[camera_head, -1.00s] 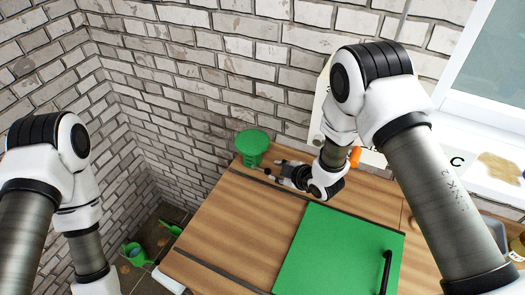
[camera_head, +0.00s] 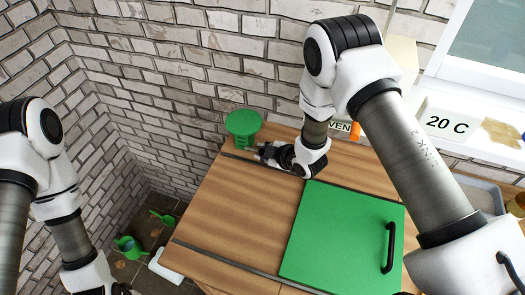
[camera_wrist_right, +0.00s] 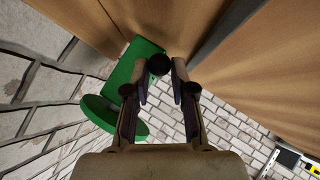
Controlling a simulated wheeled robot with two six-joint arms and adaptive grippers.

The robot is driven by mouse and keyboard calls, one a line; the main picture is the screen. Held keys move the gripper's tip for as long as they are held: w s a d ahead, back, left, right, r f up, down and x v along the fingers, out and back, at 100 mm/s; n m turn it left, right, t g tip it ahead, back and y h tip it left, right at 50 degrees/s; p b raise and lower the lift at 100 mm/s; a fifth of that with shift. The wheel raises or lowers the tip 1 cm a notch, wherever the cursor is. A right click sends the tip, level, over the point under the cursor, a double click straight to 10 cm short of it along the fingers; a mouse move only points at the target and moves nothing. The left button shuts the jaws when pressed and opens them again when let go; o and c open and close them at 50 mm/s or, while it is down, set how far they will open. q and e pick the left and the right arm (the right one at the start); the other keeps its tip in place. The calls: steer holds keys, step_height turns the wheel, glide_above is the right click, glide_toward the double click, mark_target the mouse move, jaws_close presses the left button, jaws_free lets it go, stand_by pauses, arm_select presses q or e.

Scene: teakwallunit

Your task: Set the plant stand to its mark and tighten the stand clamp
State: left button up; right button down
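The green plant stand (camera_head: 243,122), with a round top on a narrower body, stands at the back left corner of the wooden worktop, by the brick wall. It shows in the right wrist view as a green disc and block (camera_wrist_right: 138,70). My right gripper (camera_head: 256,151) is low over the worktop, close to the right of the stand. In the wrist view its fingers (camera_wrist_right: 158,82) are apart, with a round black knob (camera_wrist_right: 158,64), perhaps the stand clamp, between the tips. I cannot tell whether they touch it. I cannot make out the mark. My left gripper (camera_head: 120,289) is mostly cut off at the bottom edge.
A green panel (camera_head: 340,240) with a black handle (camera_head: 389,248) covers the worktop's right part. Dark strips cross the wood. A "20 C" sign (camera_head: 449,124) and an orange object (camera_head: 355,131) are behind my right arm. A green watering can (camera_head: 128,247) is on the floor.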

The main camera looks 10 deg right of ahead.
steer(key=shift+w+a+r+g+h, duration=0.2)
steer(key=shift+r+g+h, duration=0.1)
steer(key=shift+w+a+r+n+g+h, duration=0.15)
steer(key=shift+r+n+g+h, duration=0.15)
steer(key=shift+g+h, duration=0.25)
steer(key=shift+w+a+r+n+g+h, duration=0.1)
steer(key=shift+r+n+g+h, duration=0.25)
steer(key=shift+h, duration=0.3)
steer(key=c, duration=1.3)
jaws_free()
steer(key=shift+o, duration=0.3)
steer(key=shift+a+f, duration=0.1)
steer(key=v, duration=1.2)
